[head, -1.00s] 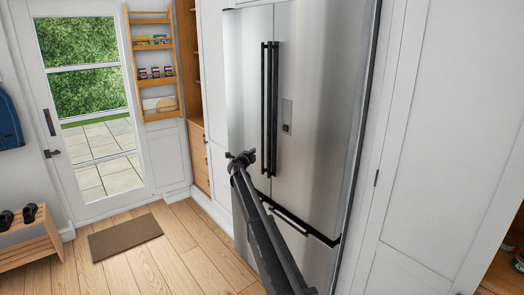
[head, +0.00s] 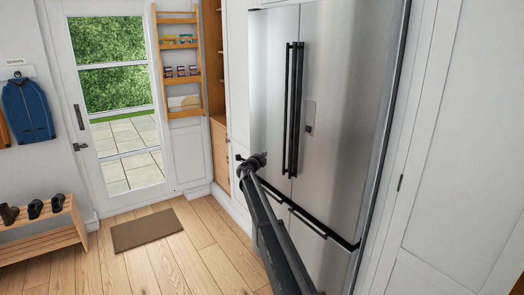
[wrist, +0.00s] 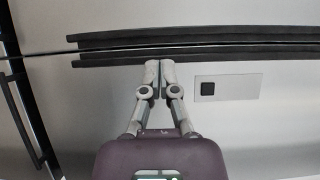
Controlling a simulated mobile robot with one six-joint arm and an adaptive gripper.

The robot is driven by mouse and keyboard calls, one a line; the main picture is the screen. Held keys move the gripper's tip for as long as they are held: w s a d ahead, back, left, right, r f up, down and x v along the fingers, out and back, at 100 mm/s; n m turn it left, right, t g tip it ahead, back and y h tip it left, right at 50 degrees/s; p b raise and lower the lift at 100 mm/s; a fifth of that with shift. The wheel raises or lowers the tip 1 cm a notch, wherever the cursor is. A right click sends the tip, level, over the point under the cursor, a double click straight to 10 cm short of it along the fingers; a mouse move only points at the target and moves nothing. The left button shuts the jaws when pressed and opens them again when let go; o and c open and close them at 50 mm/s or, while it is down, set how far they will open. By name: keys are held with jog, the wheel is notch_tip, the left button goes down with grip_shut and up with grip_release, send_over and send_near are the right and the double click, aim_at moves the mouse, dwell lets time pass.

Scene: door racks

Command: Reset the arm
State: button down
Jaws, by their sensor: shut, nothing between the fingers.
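My gripper (wrist: 160,66) is shut and empty in the wrist view, its two fingertips together. Its tips lie over the near dark door handle of the steel fridge (wrist: 235,130) in that picture; I cannot tell if they touch. In the head view my arm reaches up from the bottom edge in front of the fridge (head: 335,120). There the gripper's fingertips are hard to make out. The fridge's two upright black handles (head: 293,110) stand just right of the arm's end. The fridge doors look shut.
A glass door (head: 115,95) with an open wooden rack (head: 179,60) stands at the back left. A brown mat (head: 146,229) lies on the wooden floor. A white tall panel (head: 460,130) stands at right.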

jog(key=s+a+f+n+g+y, duration=0.25)
jog(key=s+n+y, duration=0.45)
jog(key=s+n, duration=0.4)
jog(key=s+a+f+n+g+y, duration=0.1)
jog(key=s+f+n+y, duration=0.3)
jog(key=s+n+y, duration=0.65)
jog(key=s+d+f+g+h, duration=0.3)
jog(key=s+d+f+g, duration=0.1)
jog(key=s, duration=0.9)
jog(key=s+d+f+n+g+h, duration=0.1)
jog(key=s+d+f+g+h, duration=0.2)
jog(key=s, duration=1.1)
jog(key=s+d+f+n+g+h, duration=0.1)
jog(key=s+d+f+g+h, duration=0.2)
jog(key=s, duration=1.1)
jog(key=d+f+g, duration=0.2)
jog(key=d, duration=0.3)
jog(key=shift+f, duration=0.15)
jog(key=shift+w+a+g, duration=0.1)
jog(key=shift+g, duration=0.15)
